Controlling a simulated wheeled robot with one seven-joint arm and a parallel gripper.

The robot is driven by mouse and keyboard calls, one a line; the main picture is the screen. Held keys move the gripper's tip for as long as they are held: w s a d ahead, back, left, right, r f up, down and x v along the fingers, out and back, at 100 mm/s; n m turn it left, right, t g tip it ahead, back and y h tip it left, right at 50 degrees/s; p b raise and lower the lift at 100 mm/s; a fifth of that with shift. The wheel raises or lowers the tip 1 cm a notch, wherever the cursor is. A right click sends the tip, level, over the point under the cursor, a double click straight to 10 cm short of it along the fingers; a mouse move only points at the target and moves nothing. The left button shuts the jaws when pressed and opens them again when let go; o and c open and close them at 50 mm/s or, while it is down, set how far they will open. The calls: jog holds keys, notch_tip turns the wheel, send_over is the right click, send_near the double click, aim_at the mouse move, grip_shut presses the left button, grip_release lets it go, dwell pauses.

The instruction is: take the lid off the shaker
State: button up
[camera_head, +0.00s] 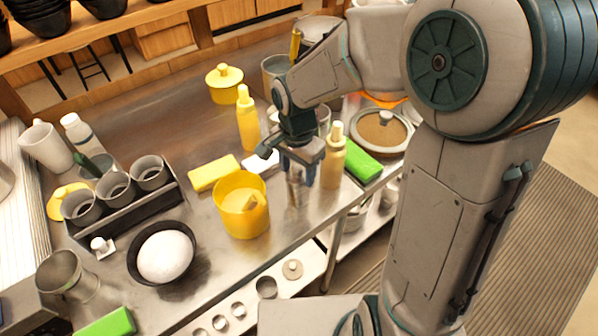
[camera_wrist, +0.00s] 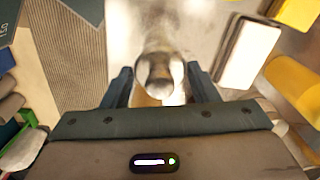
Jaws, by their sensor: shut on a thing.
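A shiny metal shaker (camera_head: 295,192) stands upright near the front edge of the steel counter, partly hidden under my gripper (camera_head: 302,168). In the wrist view my gripper (camera_wrist: 162,90) has its two dark fingers on either side of the shaker's rounded metal lid (camera_wrist: 160,72), shut on it. The shaker's body is blurred below the lid. I cannot tell whether the lid is still seated on the body.
A yellow tub (camera_head: 242,212) stands close to the left of the shaker. A yellow sponge (camera_head: 213,173) and a cup caddy (camera_head: 130,212) are further left.

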aim_at(297, 167)
jog(key=shift+r, duration=0.5)
notch_tip(297, 167, up, 3)
jog(key=shift+f, duration=0.1)
jog(key=s+d+r+b, duration=0.1)
jog(key=s+d+r, duration=0.4)
jog(key=s, duration=0.5)
notch_tip(297, 167, up, 2)
jog(key=shift+d+r, duration=0.1)
jog(key=shift+d, duration=0.3)
